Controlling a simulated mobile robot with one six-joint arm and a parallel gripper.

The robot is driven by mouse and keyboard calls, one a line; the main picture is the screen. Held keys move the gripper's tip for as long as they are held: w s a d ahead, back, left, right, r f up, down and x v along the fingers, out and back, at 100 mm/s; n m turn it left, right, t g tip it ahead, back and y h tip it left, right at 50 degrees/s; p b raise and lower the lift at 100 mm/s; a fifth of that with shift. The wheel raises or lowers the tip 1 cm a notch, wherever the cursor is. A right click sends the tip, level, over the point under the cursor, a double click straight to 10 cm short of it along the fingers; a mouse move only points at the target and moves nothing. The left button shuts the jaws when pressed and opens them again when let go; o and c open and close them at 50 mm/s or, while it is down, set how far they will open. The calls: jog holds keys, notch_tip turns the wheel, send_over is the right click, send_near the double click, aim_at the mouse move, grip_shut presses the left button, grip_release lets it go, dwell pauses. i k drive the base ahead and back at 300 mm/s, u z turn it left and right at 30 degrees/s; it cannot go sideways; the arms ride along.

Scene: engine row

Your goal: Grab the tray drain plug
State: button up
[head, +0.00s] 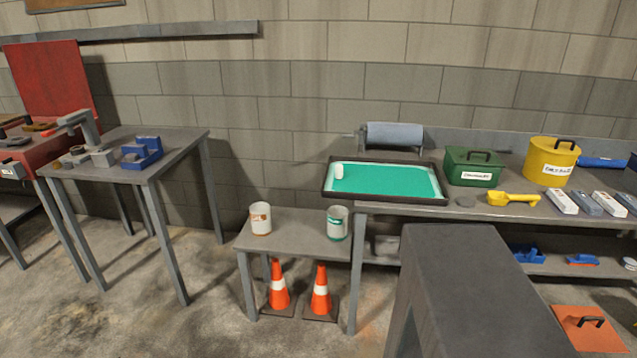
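A shallow dark-rimmed tray (384,198) lies on the long grey bench against the wall, right of centre. Its inside is green with pale edges. A small white rounded piece (339,171) is at the tray's back left corner; I cannot tell whether it is the drain plug. A small flat grey disc (466,202) lies on the bench to the right of the tray, apart from it; I cannot tell what it is. My gripper is not in view.
A blue roll (394,134) is behind the tray. A green box (473,168), yellow scoop (514,199) and yellow canister (552,161) stand to its right. A low table holds two cans (260,218) (337,223) above orange cones (320,292). A grey block-like top (470,280) fills the front.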

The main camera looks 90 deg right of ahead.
aim_at(340, 167)
jog(key=u, duration=0.7)
jog(key=k, duration=2)
jog(key=z, duration=0.95)
